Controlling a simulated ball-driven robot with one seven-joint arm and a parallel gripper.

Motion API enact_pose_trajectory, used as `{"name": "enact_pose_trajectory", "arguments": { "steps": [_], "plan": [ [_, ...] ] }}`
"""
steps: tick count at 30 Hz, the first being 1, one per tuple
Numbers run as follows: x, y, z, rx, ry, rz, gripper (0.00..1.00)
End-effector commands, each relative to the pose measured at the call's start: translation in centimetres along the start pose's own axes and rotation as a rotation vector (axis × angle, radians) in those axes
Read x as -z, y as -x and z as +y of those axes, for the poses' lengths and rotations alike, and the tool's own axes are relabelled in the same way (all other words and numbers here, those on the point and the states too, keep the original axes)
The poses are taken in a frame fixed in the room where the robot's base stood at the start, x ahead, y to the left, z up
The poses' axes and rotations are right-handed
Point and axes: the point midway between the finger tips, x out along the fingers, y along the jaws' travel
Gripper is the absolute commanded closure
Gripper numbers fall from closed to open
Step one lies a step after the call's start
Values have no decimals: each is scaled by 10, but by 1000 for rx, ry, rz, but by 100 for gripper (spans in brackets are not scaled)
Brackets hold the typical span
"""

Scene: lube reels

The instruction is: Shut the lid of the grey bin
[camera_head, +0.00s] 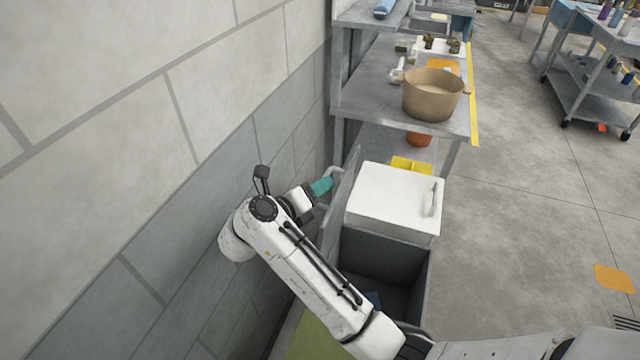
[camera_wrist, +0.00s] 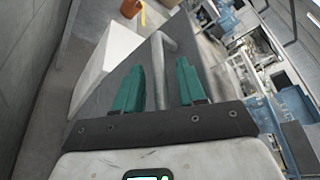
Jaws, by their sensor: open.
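The grey bin (camera_head: 388,262) stands open in the head view, with a small blue thing (camera_head: 373,299) in its dark inside. Its grey lid (camera_head: 341,207) stands nearly upright along the bin's left side, close to the wall. My gripper (camera_head: 322,186) is at the lid's upper far part, on the wall side, with teal fingers. In the wrist view my gripper (camera_wrist: 169,52) is open, and a grey bar-like handle (camera_wrist: 164,68) on the lid (camera_wrist: 129,72) shows between the fingers. Whether the fingers touch it I cannot tell.
A white bin (camera_head: 391,188) with a closed top stands just beyond the grey bin. A metal table (camera_head: 377,97) with a tan pot (camera_head: 432,95) stands farther back. A block wall (camera_head: 230,130) runs close along the left.

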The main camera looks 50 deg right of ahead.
Motion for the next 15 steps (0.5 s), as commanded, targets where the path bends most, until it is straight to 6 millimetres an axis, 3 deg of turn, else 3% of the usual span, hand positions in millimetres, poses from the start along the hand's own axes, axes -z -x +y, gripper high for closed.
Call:
{"name": "enact_pose_trajectory", "arguments": {
  "steps": [13, 15],
  "plan": [
    [1, -11, 1, -1, 1, 0, 60],
    [1, -11, 1, -1, 1, 0, 67]
  ]
}}
